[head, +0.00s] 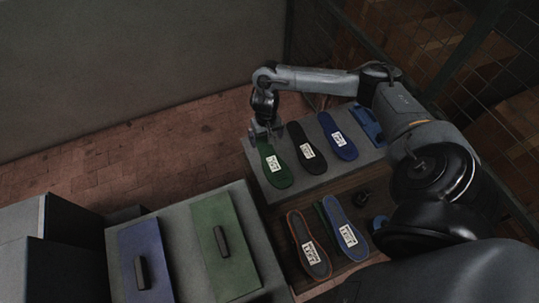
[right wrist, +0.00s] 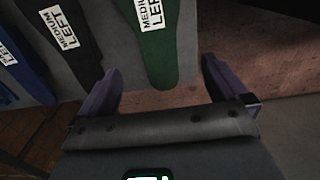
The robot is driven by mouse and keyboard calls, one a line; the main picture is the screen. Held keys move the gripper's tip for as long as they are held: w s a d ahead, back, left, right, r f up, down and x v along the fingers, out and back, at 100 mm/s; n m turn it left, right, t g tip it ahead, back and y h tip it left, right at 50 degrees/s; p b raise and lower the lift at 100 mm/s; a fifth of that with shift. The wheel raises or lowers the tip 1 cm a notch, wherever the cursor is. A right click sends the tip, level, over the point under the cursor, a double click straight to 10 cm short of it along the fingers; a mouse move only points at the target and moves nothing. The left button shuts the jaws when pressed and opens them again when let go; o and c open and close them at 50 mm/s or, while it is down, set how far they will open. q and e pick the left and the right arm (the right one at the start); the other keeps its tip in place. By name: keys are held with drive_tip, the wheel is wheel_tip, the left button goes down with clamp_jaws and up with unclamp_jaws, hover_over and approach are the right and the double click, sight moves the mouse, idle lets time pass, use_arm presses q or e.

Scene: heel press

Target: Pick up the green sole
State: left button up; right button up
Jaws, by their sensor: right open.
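The green sole (head: 284,179) lies at the left end of a row on a grey surface, a white label on it. In the right wrist view the green sole (right wrist: 160,60) points its narrow end toward my right gripper (right wrist: 161,68). The open fingers stand to either side of that end, with nothing seen between them but the sole. In the head view my right gripper (head: 264,134) is above the sole's far end and partly covers it. Whether the fingers touch it I cannot tell. My left gripper is not in view.
A black sole (head: 296,134) and a blue sole (head: 334,127) lie to the right of the green one. A brown-edged sole (head: 318,267) and another blue sole (head: 334,211) lie nearer on a wooden surface. Blue (head: 148,235) and green (head: 208,214) handled panels lie at left.

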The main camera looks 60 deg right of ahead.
sight(267, 152)
wheel_tip(267, 152, down, 3)
drive_tip(key=shift+s+a+f, duration=0.1)
drive_tip(key=shift+s+f, duration=0.05)
drive_tip(key=shift+d+f+p, duration=0.2)
drive_tip(key=shift+f+p, duration=0.55)
drive_tip(key=shift+f, duration=2.15)
drive_tip(key=shift+f, duration=0.2)
drive_tip(key=shift+c, duration=0.3)
drive_tip(key=c, duration=1)
